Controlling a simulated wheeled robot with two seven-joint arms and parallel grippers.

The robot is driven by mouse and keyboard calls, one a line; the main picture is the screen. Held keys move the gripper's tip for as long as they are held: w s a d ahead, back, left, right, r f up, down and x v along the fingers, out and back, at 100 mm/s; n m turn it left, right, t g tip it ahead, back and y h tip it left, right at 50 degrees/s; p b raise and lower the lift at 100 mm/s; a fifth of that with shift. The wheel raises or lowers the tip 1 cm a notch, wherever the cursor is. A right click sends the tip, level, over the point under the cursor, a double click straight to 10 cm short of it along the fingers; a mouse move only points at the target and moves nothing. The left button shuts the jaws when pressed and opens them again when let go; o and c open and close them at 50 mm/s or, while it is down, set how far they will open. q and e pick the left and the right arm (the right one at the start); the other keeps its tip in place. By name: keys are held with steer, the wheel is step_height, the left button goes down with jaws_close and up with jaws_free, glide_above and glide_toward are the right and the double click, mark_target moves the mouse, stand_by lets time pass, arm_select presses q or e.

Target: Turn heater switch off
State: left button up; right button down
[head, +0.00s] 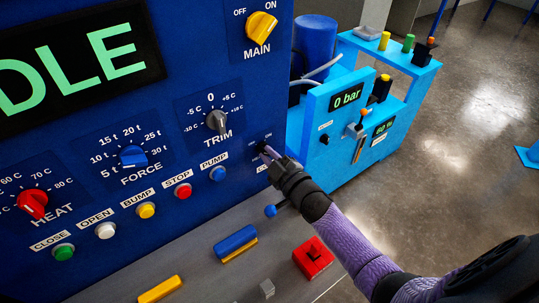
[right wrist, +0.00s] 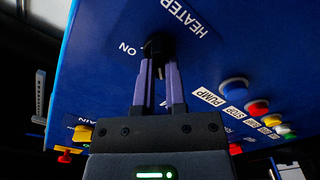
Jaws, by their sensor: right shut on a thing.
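The heater switch is a small black knob (right wrist: 158,44) on the blue panel, beside the HEATER label and an ON mark in the right wrist view. In the head view it sits at the panel's lower right corner, mostly hidden by my right gripper (head: 267,153). The two purple fingers of my right gripper (right wrist: 158,72) are closed on the knob from either side. Which way the knob points is hard to tell with the fingers around it. My left gripper is not in view.
Left of the switch are the blue PUMP button (head: 217,174), red STOP button (head: 183,191) and grey TRIM knob (head: 216,121). The yellow MAIN switch (head: 261,28) is above. A red block (head: 313,258) and blue block (head: 236,242) lie on the grey ledge below. A light-blue pump unit (head: 345,120) stands right.

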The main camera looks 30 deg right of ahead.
stand_by(0.3)
steer(key=c, duration=0.7)
jaws_free()
steer(key=shift+s, duration=0.1)
steer(key=s, duration=0.3)
steer(key=s+d+p, duration=0.1)
steer(key=s, duration=0.5)
steer(key=shift+s+d+p, duration=0.2)
steer(key=shift+s+p, duration=0.15)
steer(key=shift+p, duration=0.05)
